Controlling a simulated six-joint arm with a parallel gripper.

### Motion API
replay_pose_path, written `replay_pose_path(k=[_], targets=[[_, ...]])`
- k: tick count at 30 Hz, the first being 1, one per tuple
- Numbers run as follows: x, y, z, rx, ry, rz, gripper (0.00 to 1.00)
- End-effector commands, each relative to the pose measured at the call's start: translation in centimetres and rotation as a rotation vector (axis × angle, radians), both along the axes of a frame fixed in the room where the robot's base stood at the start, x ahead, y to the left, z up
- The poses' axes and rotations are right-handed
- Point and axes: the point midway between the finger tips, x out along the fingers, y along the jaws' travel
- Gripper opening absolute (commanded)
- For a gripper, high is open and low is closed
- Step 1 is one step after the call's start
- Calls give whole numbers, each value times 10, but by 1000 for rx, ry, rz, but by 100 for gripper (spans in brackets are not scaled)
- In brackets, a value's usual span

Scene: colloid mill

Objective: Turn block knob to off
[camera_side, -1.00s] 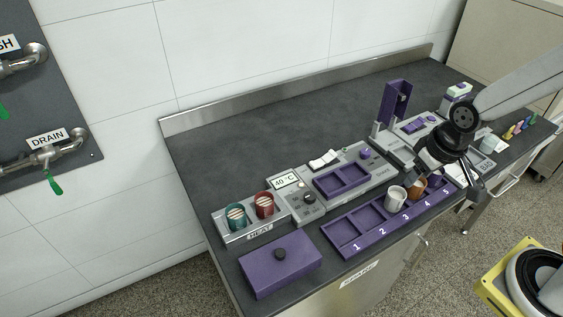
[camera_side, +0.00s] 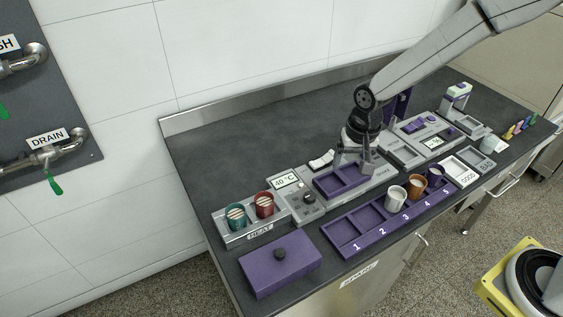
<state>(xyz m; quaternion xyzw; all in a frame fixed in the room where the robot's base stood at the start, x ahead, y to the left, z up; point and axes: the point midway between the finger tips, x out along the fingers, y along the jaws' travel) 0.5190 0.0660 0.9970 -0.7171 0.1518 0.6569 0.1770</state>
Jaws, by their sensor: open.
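A grey block unit (camera_side: 323,207) with a purple two-compartment tray (camera_side: 341,181) stands mid-bench. A dark round knob (camera_side: 309,198) sits on its left panel, below a display (camera_side: 286,181) reading 40 °C. The knob's pointer setting is too small to read. My gripper (camera_side: 353,170) is open and points down over the right end of the unit, right of the dark knob. A purple knob at that right end is now hidden behind the gripper. I cannot tell whether the fingers touch anything.
Teal (camera_side: 236,216) and red (camera_side: 264,204) cups stand in the HEAT holder. White (camera_side: 396,198), orange (camera_side: 417,186) and purple (camera_side: 436,176) cups fill rack slots 3 to 5. A purple lidded box (camera_side: 280,266) is front left. The back left bench is clear.

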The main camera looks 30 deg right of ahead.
Motion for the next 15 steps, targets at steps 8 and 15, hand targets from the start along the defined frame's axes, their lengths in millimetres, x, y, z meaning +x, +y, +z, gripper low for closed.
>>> replay_pose_path(k=[8,15], targets=[[41,41,-36,4,65,-203,85],[56,60,-53,0,90,-303,85]])
